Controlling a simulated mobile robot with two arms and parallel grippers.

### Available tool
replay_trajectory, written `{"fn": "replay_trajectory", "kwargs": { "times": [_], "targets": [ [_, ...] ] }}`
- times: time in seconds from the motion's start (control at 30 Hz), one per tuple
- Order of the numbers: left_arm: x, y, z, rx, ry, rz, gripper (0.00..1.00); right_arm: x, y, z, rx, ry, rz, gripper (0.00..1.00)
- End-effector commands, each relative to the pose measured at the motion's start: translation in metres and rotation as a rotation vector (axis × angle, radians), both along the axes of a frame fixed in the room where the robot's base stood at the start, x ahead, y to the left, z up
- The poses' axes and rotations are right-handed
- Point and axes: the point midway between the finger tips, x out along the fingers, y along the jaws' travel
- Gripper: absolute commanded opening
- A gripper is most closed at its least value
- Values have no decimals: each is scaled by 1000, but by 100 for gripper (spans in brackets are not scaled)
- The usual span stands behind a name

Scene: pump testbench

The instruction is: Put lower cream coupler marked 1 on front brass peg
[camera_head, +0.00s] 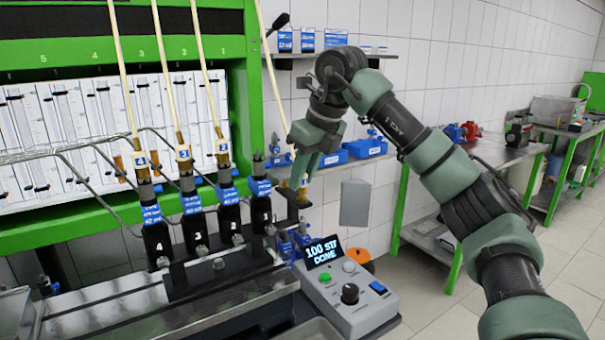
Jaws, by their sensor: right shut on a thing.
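My right gripper (302,174) points down and is shut beside a small dark bracket (293,197) right of the black units. A pale hose (272,75) runs down from above to the gripper. The cream coupler marked 1 cannot be made out; the fingers cover the hose's lower end. Small brass-coloured parts (303,189) show at the fingertips, just above the bracket. I cannot tell which is the front peg, or whether the held thing touches it. My left gripper is not in view.
Several black units with blue labels stand in a row; three have hoses with cream couplers (183,153) above them. The rightmost unit (260,208) has a bare top. A control box (345,290) reading DONE stands in front. Blue bins (365,148) sit on a shelf behind.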

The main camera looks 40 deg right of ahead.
Motion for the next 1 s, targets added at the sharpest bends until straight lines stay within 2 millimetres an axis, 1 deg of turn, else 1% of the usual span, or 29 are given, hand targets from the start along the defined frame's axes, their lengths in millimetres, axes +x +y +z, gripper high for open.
{"fn": "replay_trajectory", "kwargs": {
  "times": [0.27, 0.77, 0.8, 1.0],
  "targets": [
    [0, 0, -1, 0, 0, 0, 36, 0, 0, -1, 0, -1, 0, 0],
    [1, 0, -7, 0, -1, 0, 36, 0, 0, -11, 0, -1, 1, 0],
    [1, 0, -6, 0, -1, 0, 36, 0, 0, -10, 0, -2, 0, 30],
    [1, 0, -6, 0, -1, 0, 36, 0, 0, -10, 0, -1, 0, 30]
  ]
}}
